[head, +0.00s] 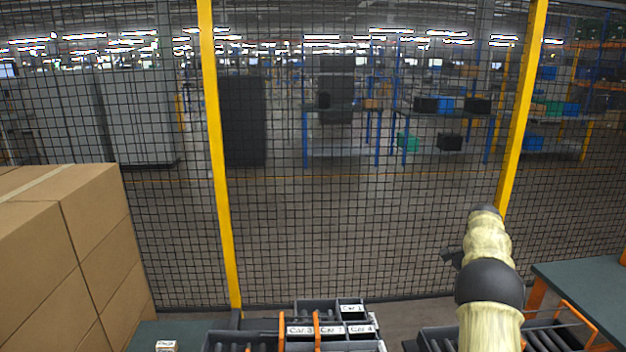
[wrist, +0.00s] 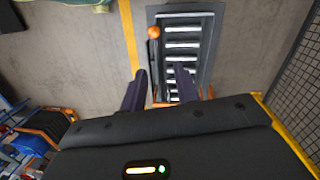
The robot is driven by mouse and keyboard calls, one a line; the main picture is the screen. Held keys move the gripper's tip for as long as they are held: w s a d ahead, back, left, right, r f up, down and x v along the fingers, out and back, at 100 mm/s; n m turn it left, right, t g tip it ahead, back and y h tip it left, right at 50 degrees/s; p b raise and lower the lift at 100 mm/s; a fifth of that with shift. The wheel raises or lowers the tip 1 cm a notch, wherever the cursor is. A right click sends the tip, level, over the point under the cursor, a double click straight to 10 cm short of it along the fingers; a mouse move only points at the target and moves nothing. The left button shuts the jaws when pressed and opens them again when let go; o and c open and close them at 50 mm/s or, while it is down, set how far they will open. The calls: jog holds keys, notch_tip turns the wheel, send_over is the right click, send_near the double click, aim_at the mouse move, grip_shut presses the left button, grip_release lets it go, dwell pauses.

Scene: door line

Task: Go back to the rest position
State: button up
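My gripper (wrist: 160,80) shows in the wrist view with its two dark fingers spread apart and nothing between them. It hangs above a grey frame with pale rollers (wrist: 183,45), apart from it as far as I can tell. In the head view my arm rises at the right, in front of the mesh fence, and the gripper's fingers cannot be made out there.
Stacked cardboard boxes (head: 65,250) stand at the left. Grey bins with "Car" labels (head: 330,330) sit at bottom centre. A green-topped table (head: 585,285) is at the right. A mesh fence (head: 370,230) with yellow posts (head: 220,160) closes off the far side.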

jog(key=s+a+r+n+t, duration=0.1)
jog(key=s+a+n, duration=0.35)
jog(key=a, duration=0.35)
jog(key=s+a+n+t, duration=0.1)
jog(key=s+a+n, duration=0.2)
jog(key=s+a, duration=0.4)
jog(key=s+a+f+n+t, duration=0.1)
jog(key=s+a+n, duration=0.3)
jog(key=s, duration=0.4)
jog(key=s+a+f+n+t, duration=0.1)
jog(key=s+a+n, duration=0.2)
jog(key=s+a, duration=0.3)
jog(key=shift+s+a+f+n, duration=0.25)
jog(key=shift+s+f+n, duration=0.1)
jog(key=shift+s, duration=0.9)
